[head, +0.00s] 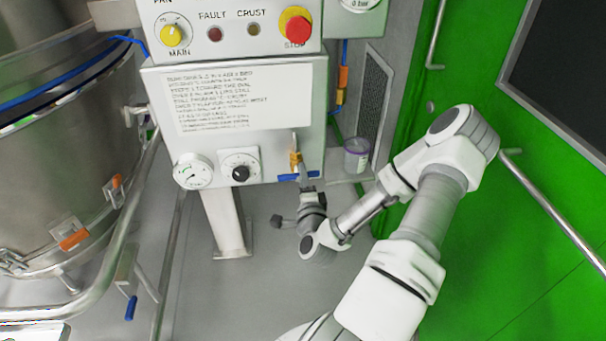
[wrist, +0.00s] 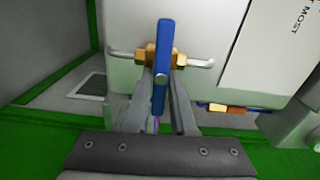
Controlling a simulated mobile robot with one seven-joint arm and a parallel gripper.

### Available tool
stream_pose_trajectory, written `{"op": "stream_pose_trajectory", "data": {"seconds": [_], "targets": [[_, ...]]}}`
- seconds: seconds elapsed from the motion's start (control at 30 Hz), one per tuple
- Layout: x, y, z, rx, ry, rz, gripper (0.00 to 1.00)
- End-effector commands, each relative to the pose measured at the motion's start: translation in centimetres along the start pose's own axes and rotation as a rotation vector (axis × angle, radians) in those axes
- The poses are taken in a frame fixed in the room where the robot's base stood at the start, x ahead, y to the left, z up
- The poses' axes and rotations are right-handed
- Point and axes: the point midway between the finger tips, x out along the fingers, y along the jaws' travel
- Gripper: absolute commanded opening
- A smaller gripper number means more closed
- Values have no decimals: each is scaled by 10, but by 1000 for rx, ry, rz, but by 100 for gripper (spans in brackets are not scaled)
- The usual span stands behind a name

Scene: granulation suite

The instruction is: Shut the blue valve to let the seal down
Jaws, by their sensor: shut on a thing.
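The blue valve has a flat blue lever (wrist: 160,75) on a brass body (wrist: 143,57), which sits in a thin metal pipe (wrist: 200,64). In the wrist view the lever lies across the pipe, at about a right angle to it. My gripper (wrist: 162,88) has a finger on each side of the lever and is shut on it. In the head view the lever (head: 285,178) shows below the brass body (head: 295,158), at the panel's lower right edge, with my gripper (head: 307,186) at it from below.
The panel (head: 235,100) carries a printed notice, a gauge (head: 193,171) and a black knob (head: 240,173). A steel vessel (head: 75,150) and rail fill the left. Another blue lever (head: 130,308) hangs at lower left.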

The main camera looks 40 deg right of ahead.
Motion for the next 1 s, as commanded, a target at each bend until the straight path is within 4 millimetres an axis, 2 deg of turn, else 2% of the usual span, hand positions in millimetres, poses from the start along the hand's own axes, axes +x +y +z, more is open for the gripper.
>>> {"op": "stream_pose_trajectory", "data": {"seconds": [0.67,0.7,0.8,0.83,1.0], "targets": [[1,-1,1,57,-3,-5,0],[1,-1,1,56,-3,-5,31],[1,-1,1,56,-2,-4,49],[1,0,1,56,-2,-3,52],[0,0,0,55,-1,-2,52]]}}
